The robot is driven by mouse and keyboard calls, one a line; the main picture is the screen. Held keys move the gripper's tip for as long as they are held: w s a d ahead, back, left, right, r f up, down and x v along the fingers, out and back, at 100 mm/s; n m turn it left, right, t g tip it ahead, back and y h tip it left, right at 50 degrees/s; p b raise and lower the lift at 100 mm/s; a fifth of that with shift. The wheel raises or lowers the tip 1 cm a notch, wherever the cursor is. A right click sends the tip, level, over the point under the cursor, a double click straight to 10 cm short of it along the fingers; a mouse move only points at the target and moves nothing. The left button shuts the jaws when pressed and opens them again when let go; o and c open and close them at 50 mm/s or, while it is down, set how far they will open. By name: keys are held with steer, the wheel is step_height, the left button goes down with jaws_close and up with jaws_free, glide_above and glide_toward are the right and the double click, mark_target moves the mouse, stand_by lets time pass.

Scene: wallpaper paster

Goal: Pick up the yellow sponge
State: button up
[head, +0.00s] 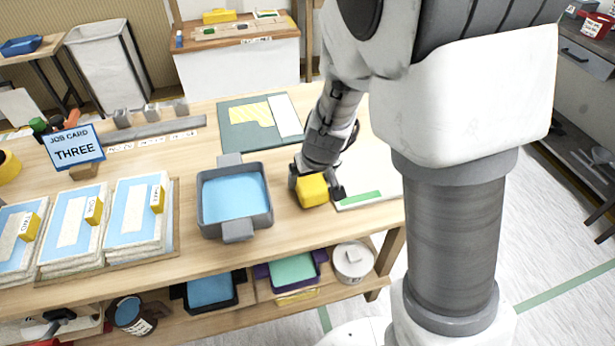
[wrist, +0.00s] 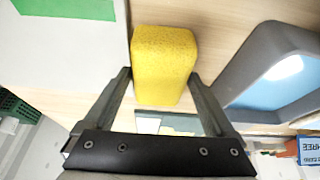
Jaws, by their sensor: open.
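The yellow sponge (head: 312,191) stands on the wooden table, right of the grey tray of blue liquid (head: 234,197). My gripper (head: 318,190) is low over the table at the sponge, with a finger on either side of it. In the wrist view the sponge (wrist: 162,60) lies between the open fingers of my gripper (wrist: 160,78). Gaps show between the fingers and the sponge's sides there. My gripper hides part of the sponge's far side in the head view.
A white board with a green strip (head: 358,199) lies just right of the sponge. The grey tray's wall is close on the left. A green mat (head: 240,135) lies behind. Stacked blue-and-white panels (head: 135,215) and a job card reading THREE (head: 74,148) are farther left.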

mark_target(310, 178)
steer(key=shift+w+f, duration=0.15)
steer(key=shift+f, duration=0.2)
steer(key=c, duration=1)
steer(key=shift+r, duration=0.15)
steer(key=shift+r+p, duration=0.45)
steer(key=shift+r, duration=0.1)
step_height(310, 178, up, 4)
steer(key=shift+a+f+p, duration=0.1)
steer(key=shift+f+p, duration=0.1)
steer(key=shift+p, duration=1.05)
steer(key=s+d+r+p, duration=0.3)
steer(key=s+d+r, duration=0.3)
steer(key=s, duration=0.3)
steer(key=shift+d, duration=0.75)
